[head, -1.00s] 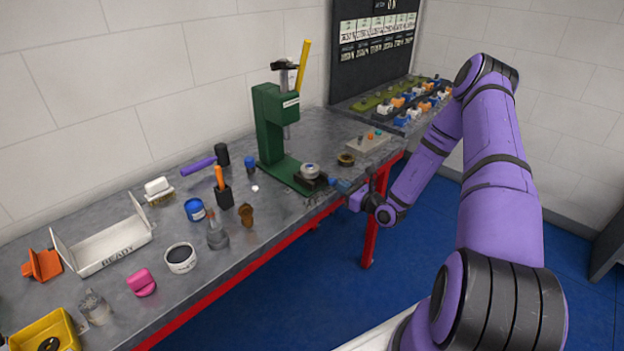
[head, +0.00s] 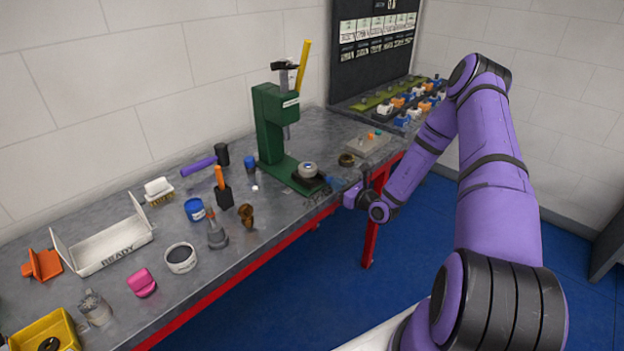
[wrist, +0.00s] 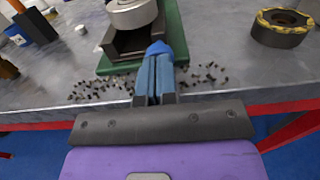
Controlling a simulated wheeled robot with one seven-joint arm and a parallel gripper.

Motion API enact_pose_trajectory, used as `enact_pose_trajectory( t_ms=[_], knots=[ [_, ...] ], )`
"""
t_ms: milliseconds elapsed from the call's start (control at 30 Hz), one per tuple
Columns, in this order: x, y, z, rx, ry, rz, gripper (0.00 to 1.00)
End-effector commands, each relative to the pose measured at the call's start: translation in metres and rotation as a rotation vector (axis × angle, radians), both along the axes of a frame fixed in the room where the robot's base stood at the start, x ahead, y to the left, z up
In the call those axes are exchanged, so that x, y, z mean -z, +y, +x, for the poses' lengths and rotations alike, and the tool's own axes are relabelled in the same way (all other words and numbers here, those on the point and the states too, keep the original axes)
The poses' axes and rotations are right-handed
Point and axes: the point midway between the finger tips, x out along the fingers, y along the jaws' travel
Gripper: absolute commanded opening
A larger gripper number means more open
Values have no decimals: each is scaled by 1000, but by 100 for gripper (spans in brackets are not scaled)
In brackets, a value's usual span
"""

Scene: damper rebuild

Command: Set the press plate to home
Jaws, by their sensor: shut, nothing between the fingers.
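The green arbor press (head: 270,125) stands on the bench, with its yellow lever (head: 303,66) pointing up. The dark press plate (head: 304,184) lies on the green base below the ram and carries a round silver part (head: 307,169). In the wrist view the dark plate (wrist: 124,46) and the silver part (wrist: 132,12) are at the top, cut by the frame. My gripper (head: 330,182) is at the front of the plate; its blue fingers (wrist: 157,50) are closed together, with tips at the plate's front right edge. They look in contact, but the fingers hide the exact spot.
Dark crumbs (wrist: 100,86) lie on the bench around the base's front. A yellow-and-black ring (wrist: 283,22) sits to the right. A grey button box (head: 368,144) stands further right. Bottles, a cup and a white tray (head: 112,250) fill the left bench. The bench's red front edge (head: 250,265) is close.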

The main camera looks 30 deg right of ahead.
Motion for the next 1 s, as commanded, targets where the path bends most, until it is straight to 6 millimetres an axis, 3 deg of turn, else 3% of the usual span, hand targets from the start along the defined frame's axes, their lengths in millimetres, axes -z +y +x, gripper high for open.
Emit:
enact_pose_trajectory(
  t_ms=[1000],
  knots=[
    [0, 8, 21, -1, -1, 0, 0]
  ],
)
